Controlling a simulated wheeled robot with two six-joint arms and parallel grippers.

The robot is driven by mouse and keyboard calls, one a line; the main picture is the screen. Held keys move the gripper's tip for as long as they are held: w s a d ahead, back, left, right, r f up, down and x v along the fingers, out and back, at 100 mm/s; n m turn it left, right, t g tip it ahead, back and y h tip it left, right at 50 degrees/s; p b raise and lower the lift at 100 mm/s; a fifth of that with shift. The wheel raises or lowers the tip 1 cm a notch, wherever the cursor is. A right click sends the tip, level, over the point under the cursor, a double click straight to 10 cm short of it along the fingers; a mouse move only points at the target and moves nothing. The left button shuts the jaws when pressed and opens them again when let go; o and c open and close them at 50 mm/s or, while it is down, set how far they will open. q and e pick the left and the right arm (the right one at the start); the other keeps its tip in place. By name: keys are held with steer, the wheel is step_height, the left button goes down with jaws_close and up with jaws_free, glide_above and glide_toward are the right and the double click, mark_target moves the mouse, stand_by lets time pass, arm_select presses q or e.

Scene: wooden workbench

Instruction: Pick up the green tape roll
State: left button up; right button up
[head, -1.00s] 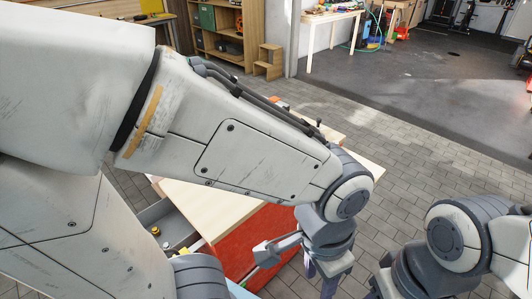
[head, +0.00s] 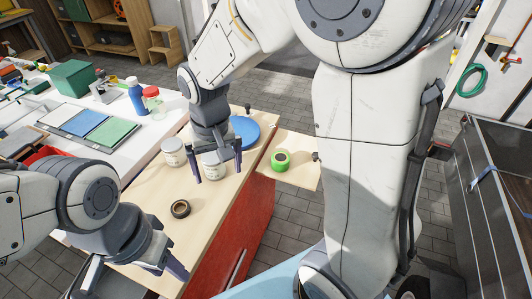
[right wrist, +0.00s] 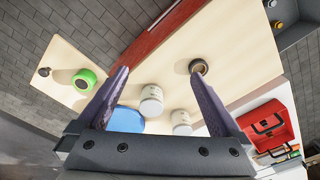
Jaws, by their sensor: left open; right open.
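The green tape roll (head: 281,159) lies flat on a light wooden side leaf (head: 300,172) at the right of the workbench. It also shows in the right wrist view (right wrist: 84,79), left of the fingers. My right gripper (head: 218,176) is open and empty above the bench, left of the roll and apart from it. Its spread fingers show in the right wrist view (right wrist: 160,75). My left gripper (head: 130,281) is open and seemingly empty at the bench's near left end, far from the roll, partly cut off by the frame's lower edge.
Two white jars (head: 173,153) (head: 212,166) and a blue plate (head: 244,131) are near my right gripper. A dark tape roll (head: 180,208) lies nearer on the bench. A white table (head: 60,150) behind holds bottles and boxes. The bench is clear around the dark roll.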

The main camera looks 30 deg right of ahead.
steer(key=w+d+f+m, duration=0.3)
steer(key=w+d+f, duration=0.1)
steer(key=w+d, duration=0.2)
steer(key=m+h+b, duration=0.1)
steer(key=m+b, duration=0.1)
steer(key=m, duration=0.6)
glide_toward(280, 157)
steer(key=shift+s+f, duration=0.2)
steer(key=shift+f, duration=0.1)
steer(key=f, duration=0.3)
steer(key=shift+w+d+f, duration=0.15)
steer(key=shift+d+f, duration=0.15)
steer(key=shift+f, duration=0.05)
steer(key=shift+w+d+f+p, duration=0.15)
steer(key=shift+f+p, duration=0.1)
steer(key=shift+f, duration=1.3)
steer(key=shift+w+a+f+p, duration=0.15)
steer(key=shift+f+p, duration=0.1)
steer(key=shift+f, duration=1.35)
steer(key=shift+d, duration=0.1)
steer(key=c, duration=1.2)
